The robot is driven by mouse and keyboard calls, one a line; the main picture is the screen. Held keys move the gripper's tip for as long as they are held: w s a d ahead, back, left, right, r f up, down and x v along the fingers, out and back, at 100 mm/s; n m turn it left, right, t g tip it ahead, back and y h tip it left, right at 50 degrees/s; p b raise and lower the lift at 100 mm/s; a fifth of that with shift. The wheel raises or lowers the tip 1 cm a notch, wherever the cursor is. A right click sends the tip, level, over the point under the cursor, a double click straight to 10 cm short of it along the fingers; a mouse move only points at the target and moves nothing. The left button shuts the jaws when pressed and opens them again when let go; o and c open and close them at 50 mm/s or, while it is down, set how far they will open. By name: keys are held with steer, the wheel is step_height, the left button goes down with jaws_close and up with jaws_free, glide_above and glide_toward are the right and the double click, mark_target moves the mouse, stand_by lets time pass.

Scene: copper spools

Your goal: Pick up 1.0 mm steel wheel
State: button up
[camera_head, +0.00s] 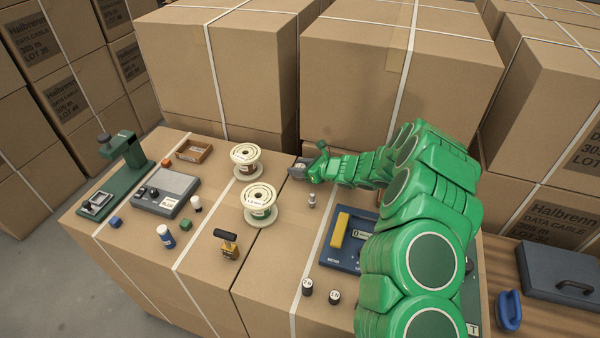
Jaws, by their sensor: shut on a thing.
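My gripper (312,169) reaches left from the green arm to the back middle of the cardboard-box surface. It is shut on a small, pale metallic thing at a small dark grey tray (293,175). The fingers hide most of this thing, and it is too small to tell its size marking. I cannot tell whether it is clear of the tray. Two white-flanged spools stand left of the gripper, a rear one (246,162) and a front one (259,204).
A grey device (166,192), green stand (126,174) and open brown box (194,151) are at the left. Tall cartons (228,70) wall off the back.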

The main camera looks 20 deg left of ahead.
mark_target(299, 166)
steer(key=shift+r, duration=0.4)
step_height(299, 166, up, 2)
steer(key=shift+r, duration=0.2)
steer(key=s+d+r, duration=0.1)
steer(key=r, duration=0.1)
steer(key=s+r, duration=0.2)
steer(key=s+d+r, duration=0.1)
steer(key=r, duration=0.1)
steer(key=shift+s+d+r, duration=0.1)
steer(key=shift+s+d, duration=0.2)
steer(key=shift+d, duration=0.05)
jaws_close()
steer(key=s+d+r, duration=0.3)
steer(key=s+d, duration=0.1)
steer(key=s, duration=0.3)
steer(key=shift+s+d+r, duration=0.15)
steer(key=shift+s+r, duration=0.1)
steer(key=shift+s, duration=0.05)
